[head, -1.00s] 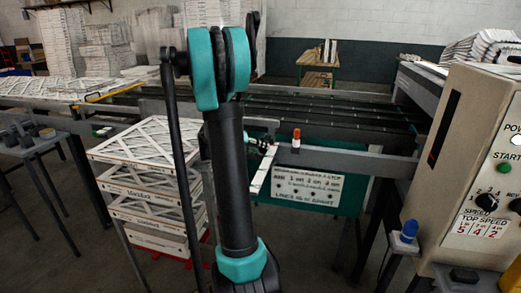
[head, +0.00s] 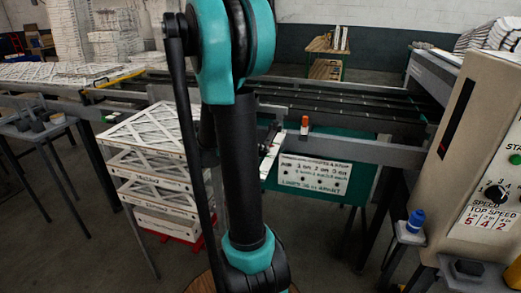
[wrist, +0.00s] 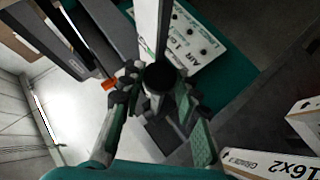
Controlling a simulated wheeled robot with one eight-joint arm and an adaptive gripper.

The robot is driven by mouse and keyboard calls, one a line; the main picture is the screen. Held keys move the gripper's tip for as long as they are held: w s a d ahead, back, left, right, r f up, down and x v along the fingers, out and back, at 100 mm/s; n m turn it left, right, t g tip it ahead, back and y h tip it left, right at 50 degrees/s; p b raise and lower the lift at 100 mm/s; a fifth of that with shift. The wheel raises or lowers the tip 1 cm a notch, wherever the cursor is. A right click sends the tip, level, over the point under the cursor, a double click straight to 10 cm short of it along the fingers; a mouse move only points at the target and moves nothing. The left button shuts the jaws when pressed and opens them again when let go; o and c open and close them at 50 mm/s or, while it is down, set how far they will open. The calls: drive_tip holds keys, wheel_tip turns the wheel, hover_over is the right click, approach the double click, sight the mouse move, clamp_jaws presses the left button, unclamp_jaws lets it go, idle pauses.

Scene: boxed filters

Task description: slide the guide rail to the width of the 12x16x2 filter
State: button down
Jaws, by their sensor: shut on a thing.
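My gripper (wrist: 150,98) is shut on a round black knob (wrist: 158,77) in the wrist view. Behind the knob a pale bar, which looks like the guide rail (wrist: 147,25), runs up to the top edge. In the head view my gripper (head: 272,136) is small and partly hidden by my arm, at the near edge of the conveyor. A pale strip (head: 268,162) hangs just below it. A stack of white-framed filters (head: 155,140) stands left of my arm; its printed sizes are too small to read surely.
An orange-capped object (head: 304,125) stands on the near conveyor beam (head: 360,151); its orange part shows in the wrist view (wrist: 108,86). A printed sign (head: 314,174) hangs below. The control box (head: 480,140) is at right, beside a blue knob (head: 415,221). A box marked 16x2 (wrist: 290,155) lies lower right.

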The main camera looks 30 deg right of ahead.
drive_tip(key=c, duration=1.1)
unclamp_jaws()
drive_tip(key=v, duration=1.2)
